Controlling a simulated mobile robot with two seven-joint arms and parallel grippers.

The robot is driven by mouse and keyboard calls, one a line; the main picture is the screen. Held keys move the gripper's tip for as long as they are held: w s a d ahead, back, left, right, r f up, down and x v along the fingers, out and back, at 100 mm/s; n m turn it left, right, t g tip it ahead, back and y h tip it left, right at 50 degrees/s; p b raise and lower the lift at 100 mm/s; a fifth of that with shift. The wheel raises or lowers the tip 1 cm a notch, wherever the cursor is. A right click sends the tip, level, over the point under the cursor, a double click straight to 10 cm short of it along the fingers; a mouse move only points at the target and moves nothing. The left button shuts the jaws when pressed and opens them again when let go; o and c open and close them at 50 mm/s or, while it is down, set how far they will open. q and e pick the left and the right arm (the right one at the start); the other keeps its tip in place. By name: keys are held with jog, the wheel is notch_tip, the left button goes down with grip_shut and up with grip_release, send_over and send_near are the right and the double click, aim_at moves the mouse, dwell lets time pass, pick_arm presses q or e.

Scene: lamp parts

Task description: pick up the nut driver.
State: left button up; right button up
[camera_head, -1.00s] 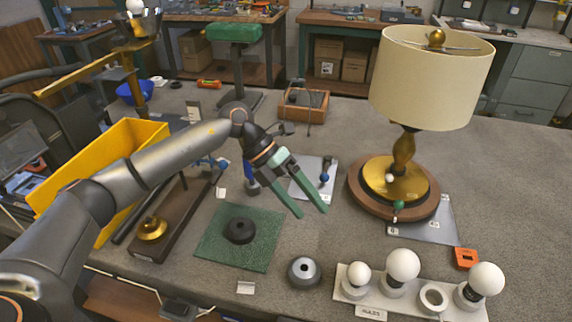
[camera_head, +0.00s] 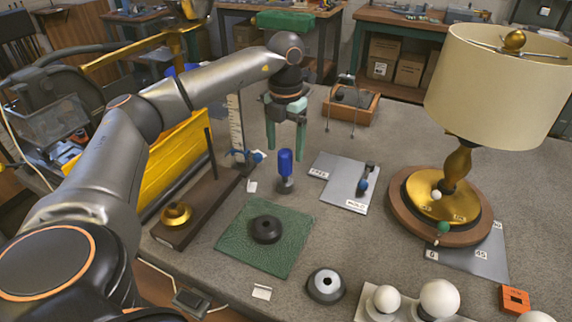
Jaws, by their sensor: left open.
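The nut driver appears to be the blue-handled tool (camera_head: 285,163) standing upright, handle up, in a small dark holder (camera_head: 286,187) on the grey bench. My left gripper (camera_head: 286,153) points down with its two green fingers spread apart. In the picture the fingertips lie to either side of the top of the blue handle. The gripper looks above or behind the handle, and I cannot tell the exact depth. Nothing is between the fingers that I can see held. My right gripper is not in view.
A green mat (camera_head: 235,245) with a black ring (camera_head: 266,229) lies in front. A grey plate (camera_head: 340,190) with small tools is right of the driver. The lamp (camera_head: 455,185) stands further right. A dark stand (camera_head: 195,218) and a yellow bin (camera_head: 175,160) are at left.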

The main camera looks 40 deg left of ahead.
aim_at(285, 164)
pick_arm(q)
notch_tip(285, 164, down, 6)
jog(key=shift+s+r, duration=0.15)
dwell(0.3)
jog(key=shift+d, duration=0.1)
grip_shut()
dwell(0.3)
